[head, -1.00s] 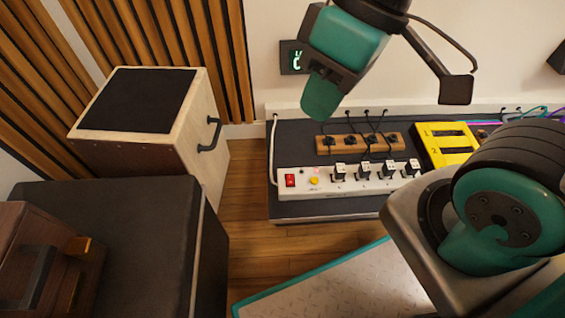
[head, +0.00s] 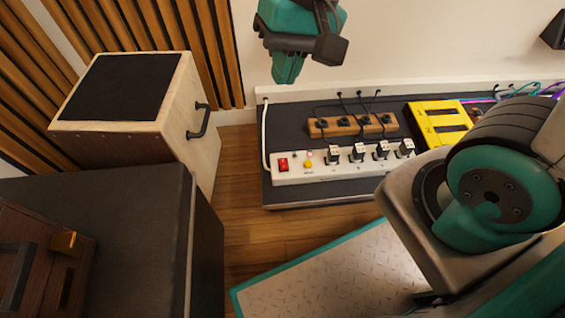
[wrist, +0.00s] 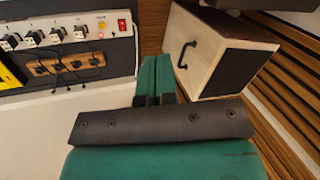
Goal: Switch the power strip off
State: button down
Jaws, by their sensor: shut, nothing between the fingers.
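The white power strip (head: 318,165) lies on a dark low platform, with several plugs in its sockets. Its red switch (head: 284,165) is at the left end, with a yellow-orange button (head: 308,164) to its right. In the wrist view the strip (wrist: 66,32) is at the upper left and the red switch (wrist: 122,26) is near the top. My gripper (head: 286,78) is in the air above and behind the strip's left end, apart from it. In the wrist view its teal fingers (wrist: 154,72) are together, with nothing seen between them.
A wooden strip (head: 352,125) with black plugs and cords lies behind the power strip. A yellow case (head: 440,124) is to the right. A wooden box with a black handle (head: 196,122) stands left. Wooden floor is clear between the box and platform.

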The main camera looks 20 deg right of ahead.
jog(key=w+d+f+m+h+b, duration=0.1)
jog(key=w+f+m, duration=0.45)
jog(key=f, duration=0.25)
jog(key=w+d+f+m+h+b, duration=0.1)
jog(key=w+f+m+b, duration=0.1)
jog(key=w+f+m, duration=0.4)
jog(key=m+g+h, duration=0.1)
jog(key=m, duration=0.8)
send_over(283, 167)
jog(key=w, duration=0.2)
notch_tip(283, 167, down, 16)
jog(key=shift+d+b, duration=0.3)
jog(key=shift+b, duration=0.15)
jog(key=shift+w+f, duration=0.1)
jog(key=f+b, duration=0.3)
jog(key=f, duration=0.1)
jog(key=s+f+b, duration=0.1)
jog(key=f+b, duration=0.2)
jog(key=f, duration=0.2)
jog(key=f+b, duration=0.2)
jog(key=f, duration=0.2)
jog(key=shift+s+a+f+b, duration=0.3)
jog(key=shift+f+b, duration=0.05)
jog(key=shift+b, duration=0.05)
jog(key=shift+s+p, duration=0.1)
jog(key=shift+p, duration=0.25)
jog(key=shift+f, duration=0.25)
